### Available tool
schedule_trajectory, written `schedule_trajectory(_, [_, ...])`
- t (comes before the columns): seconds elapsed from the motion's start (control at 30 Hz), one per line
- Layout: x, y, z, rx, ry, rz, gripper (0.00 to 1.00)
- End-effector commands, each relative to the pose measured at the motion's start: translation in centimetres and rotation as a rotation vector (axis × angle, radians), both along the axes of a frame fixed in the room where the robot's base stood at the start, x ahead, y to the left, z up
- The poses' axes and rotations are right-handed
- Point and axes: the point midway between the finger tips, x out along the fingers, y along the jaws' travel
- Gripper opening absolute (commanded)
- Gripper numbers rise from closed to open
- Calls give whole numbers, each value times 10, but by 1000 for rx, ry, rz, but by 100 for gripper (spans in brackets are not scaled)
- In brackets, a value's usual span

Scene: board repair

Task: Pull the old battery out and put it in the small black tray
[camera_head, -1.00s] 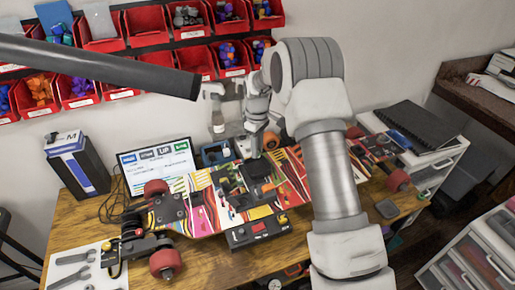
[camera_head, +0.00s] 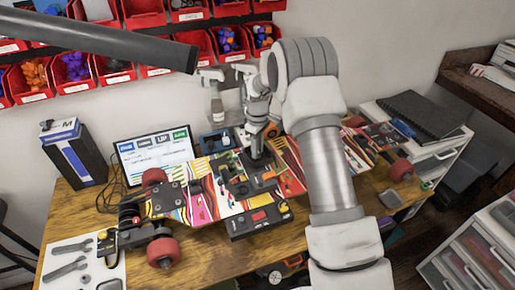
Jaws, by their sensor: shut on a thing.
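My gripper (camera_head: 257,152) points down over the middle of the colourful skateboard (camera_head: 205,190). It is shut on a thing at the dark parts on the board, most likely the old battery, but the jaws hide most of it. A dark, square-edged part (camera_head: 264,180) shows just below the fingertips; I cannot tell if it is the battery or its bay. Small dark and green parts (camera_head: 238,187) sit to its left. I cannot make out the small black tray for certain.
A black box with a red panel (camera_head: 260,219) lies at the board's front edge. A blue bin (camera_head: 214,141) and a screen (camera_head: 155,155) stand behind the board. A blue-and-black box (camera_head: 74,155) stands at left. Tools lie on a white sheet (camera_head: 85,265) at front left.

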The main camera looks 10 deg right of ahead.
Motion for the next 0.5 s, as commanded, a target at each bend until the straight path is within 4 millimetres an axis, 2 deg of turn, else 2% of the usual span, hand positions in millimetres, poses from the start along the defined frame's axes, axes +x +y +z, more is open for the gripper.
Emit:
schedule_trajectory(0.03, [0, 0, 0, 0, 0, 0, 30])
schedule_trajectory(0.2, [0, 0, 0, 0, 0, 0, 60])
schedule_trajectory(0.5, [0, 0, 1, 0, 0, 0, 60])
